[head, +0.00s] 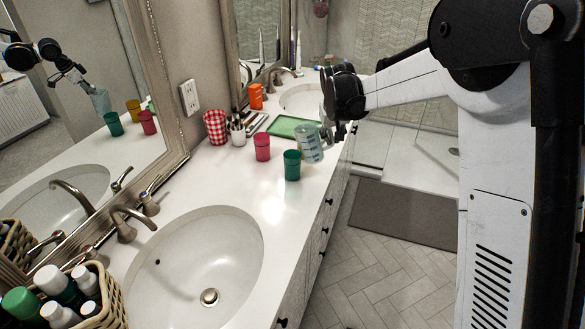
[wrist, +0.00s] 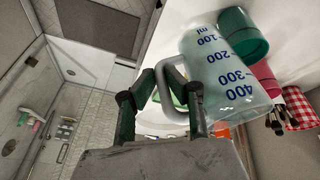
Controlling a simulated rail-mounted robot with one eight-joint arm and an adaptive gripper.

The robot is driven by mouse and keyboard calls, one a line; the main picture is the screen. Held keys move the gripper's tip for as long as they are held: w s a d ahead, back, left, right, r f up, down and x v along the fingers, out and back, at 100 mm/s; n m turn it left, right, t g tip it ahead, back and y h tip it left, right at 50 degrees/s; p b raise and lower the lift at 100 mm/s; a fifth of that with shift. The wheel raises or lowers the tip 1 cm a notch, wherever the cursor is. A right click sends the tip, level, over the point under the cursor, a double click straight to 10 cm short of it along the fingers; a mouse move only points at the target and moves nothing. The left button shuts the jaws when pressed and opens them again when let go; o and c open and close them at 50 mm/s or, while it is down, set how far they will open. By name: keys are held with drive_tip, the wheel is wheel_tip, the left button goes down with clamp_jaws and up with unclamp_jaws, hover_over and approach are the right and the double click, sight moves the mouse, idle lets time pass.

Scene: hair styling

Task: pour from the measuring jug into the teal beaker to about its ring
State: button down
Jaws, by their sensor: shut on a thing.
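The measuring jug (head: 311,146) is clear and bluish with blue ml marks. It is held up beside the teal beaker (head: 292,165), to its right in the head view, and looks slightly tilted. My gripper (head: 337,132) is shut on the jug's handle; in the wrist view, the fingers (wrist: 162,98) close around the grey handle (wrist: 167,88). The jug's marks from 100 to 400 show in the wrist view (wrist: 222,72). The teal beaker stands upright on the counter, its opening partly behind the jug there (wrist: 243,38). No stream shows.
A pink cup (head: 262,147) stands close behind-left of the beaker. A red checkered cup (head: 215,127), a brush holder (head: 237,133), a green tray (head: 293,127) and an orange bottle (head: 256,96) stand farther back. The counter (head: 270,205) in front is clear beside the sink (head: 195,260).

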drive_tip(key=shift+f+h+b, duration=0.4)
drive_tip(key=shift+f+b, duration=0.2)
drive_tip(key=shift+f, duration=0.05)
drive_tip(key=shift+d+f, duration=0.1)
drive_tip(key=shift+f, duration=0.1)
drive_tip(key=shift+f, duration=0.1)
drive_tip(key=shift+f+h+b, duration=0.25)
drive_tip(key=shift+h+b, duration=0.25)
drive_tip(key=shift+b, duration=0.1)
drive_tip(key=shift+r, duration=0.1)
drive_tip(key=shift+n+h+b, duration=0.3)
drive_tip(key=shift+h+b, duration=0.25)
drive_tip(key=shift+h, duration=0.05)
idle(0.4)
